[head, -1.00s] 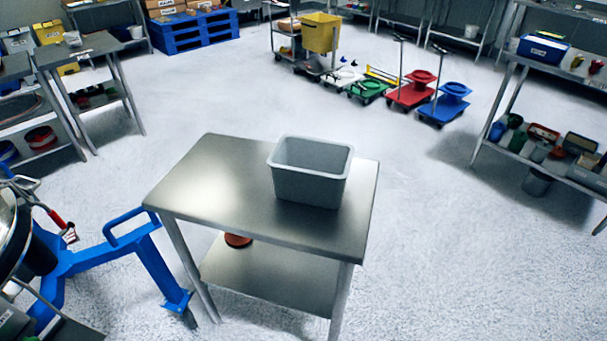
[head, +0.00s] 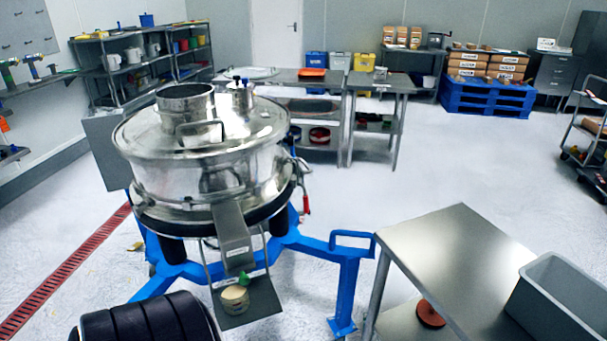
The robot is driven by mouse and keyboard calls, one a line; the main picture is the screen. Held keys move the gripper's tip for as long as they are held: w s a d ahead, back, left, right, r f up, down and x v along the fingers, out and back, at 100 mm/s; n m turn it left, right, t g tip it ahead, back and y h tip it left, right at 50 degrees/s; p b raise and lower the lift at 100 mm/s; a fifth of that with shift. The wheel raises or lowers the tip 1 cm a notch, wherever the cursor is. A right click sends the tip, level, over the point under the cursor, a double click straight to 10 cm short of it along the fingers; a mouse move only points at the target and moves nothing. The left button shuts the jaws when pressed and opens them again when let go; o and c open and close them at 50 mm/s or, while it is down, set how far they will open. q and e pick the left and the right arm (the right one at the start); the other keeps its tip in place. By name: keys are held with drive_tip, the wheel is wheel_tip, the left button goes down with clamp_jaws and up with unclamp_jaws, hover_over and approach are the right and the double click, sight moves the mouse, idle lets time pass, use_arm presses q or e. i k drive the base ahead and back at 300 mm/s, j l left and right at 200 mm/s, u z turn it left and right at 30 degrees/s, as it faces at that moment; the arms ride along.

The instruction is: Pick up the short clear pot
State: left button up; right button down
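No pot that I can clearly tell to be short and clear shows. A small round container (head: 235,299) with beige contents or a beige top stands on the small shelf (head: 260,306) under the spout of the steel sifter (head: 205,165); whether it is clear I cannot tell. A small green piece (head: 245,280) shows just behind it. A tiny object (head: 380,72) on a far steel table is too small to make out.
At the lower right is a steel table (head: 450,250) with a grey bin (head: 560,305) on top and a reddish round object (head: 431,314) below. Shelves (head: 140,70) line the back left. Open floor lies at the centre right.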

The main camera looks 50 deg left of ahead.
sight(235, 296)
drive_tip(key=u, duration=2.25)
drive_tip(key=i+j+z, duration=0.1)
drive_tip(key=j, duration=0.2)
drive_tip(key=i+j+z, duration=0.1)
drive_tip(key=j, duration=0.2)
drive_tip(key=j+z, duration=0.1)
drive_tip(key=j, duration=0.25)
drive_tip(key=i, duration=0.05)
